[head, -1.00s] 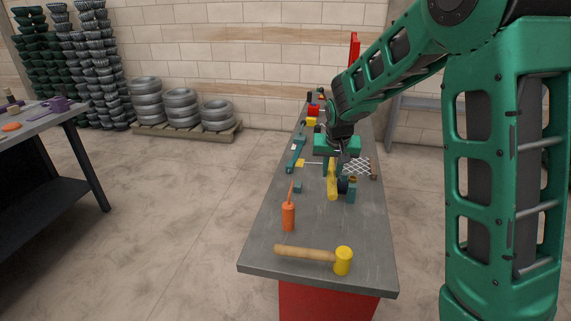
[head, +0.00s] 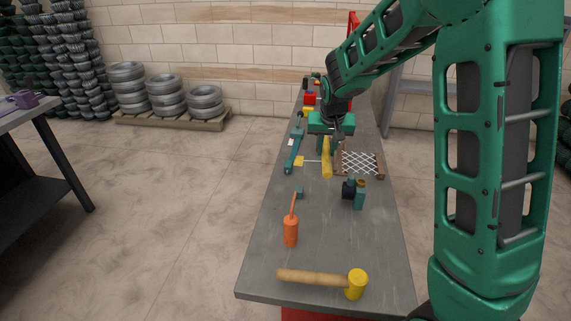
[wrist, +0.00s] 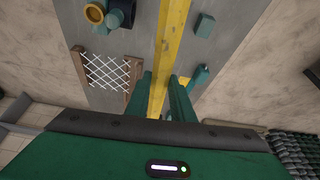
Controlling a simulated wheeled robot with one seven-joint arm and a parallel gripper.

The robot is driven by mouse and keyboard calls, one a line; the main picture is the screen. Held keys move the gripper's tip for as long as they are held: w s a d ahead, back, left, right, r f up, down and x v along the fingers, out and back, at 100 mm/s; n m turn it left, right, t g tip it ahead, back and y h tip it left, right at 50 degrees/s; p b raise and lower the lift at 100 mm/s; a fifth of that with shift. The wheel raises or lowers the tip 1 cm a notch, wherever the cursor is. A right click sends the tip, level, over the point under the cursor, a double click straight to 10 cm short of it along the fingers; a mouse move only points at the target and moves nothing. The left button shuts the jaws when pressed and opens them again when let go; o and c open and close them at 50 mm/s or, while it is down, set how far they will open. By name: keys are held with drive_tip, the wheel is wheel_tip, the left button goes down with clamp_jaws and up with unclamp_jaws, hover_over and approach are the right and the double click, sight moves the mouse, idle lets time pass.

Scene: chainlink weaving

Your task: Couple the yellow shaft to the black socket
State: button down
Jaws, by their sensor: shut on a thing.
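The yellow shaft (head: 327,165) is a long bar held by my gripper (head: 326,146) above the grey bench. In the wrist view my gripper (wrist: 161,88) is shut on the shaft (wrist: 170,40), which runs between the two green fingers and out of the top edge. The black socket (head: 348,189) is beside a teal upright piece with a yellow-brown ring, nearer the front and right of the shaft. It also shows in the wrist view at the top left (wrist: 122,12). Shaft and socket are apart. The shaft's far part is hidden by my gripper.
A wooden frame with white mesh (head: 362,163) is right of the shaft. A small teal block (head: 299,192), an orange screwdriver (head: 291,230) and a yellow-headed mallet (head: 325,280) lie nearer the front. A teal tool (head: 293,157) lies left. Bare bench (head: 330,230) shows in front.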

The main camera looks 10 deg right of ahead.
drive_tip(key=shift+a, duration=0.2)
drive_tip(key=shift+w+a+f+n, duration=0.15)
drive_tip(key=shift+a+n, duration=0.2)
drive_tip(key=shift+n, duration=0.05)
drive_tip(key=a+f+n+g+y, duration=0.1)
drive_tip(key=a+f+n+y, duration=0.1)
drive_tip(key=a+n, duration=0.3)
drive_tip(key=a+f+n+g+y, duration=0.1)
drive_tip(key=a+n, duration=0.4)
drive_tip(key=n, duration=0.6)
drive_tip(key=f+y, duration=0.1)
drive_tip(key=y, duration=0.1)
drive_tip(key=shift+w+a+f+y, duration=0.15)
drive_tip(key=shift+a+f+y, duration=0.15)
drive_tip(key=shift+a, duration=0.1)
drive_tip(key=shift+s+d+f, duration=0.35)
drive_tip(key=shift+d+f, duration=0.5)
drive_tip(key=shift+s+d+f, duration=0.35)
drive_tip(key=shift+d+f, duration=0.45)
drive_tip(key=shift+d, duration=0.1)
drive_tip(key=shift+s+d+f, duration=0.35)
drive_tip(key=shift+d+f, duration=0.5)
drive_tip(key=shift+f, duration=0.4)
drive_tip(key=shift+s+d, duration=0.35)
drive_tip(key=shift+d, duration=0.4)
drive_tip(key=shift+s+d, duration=0.3)
drive_tip(key=shift+d, duration=0.4)
drive_tip(key=shift+s+d, duration=0.35)
drive_tip(key=shift+d, duration=0.4)
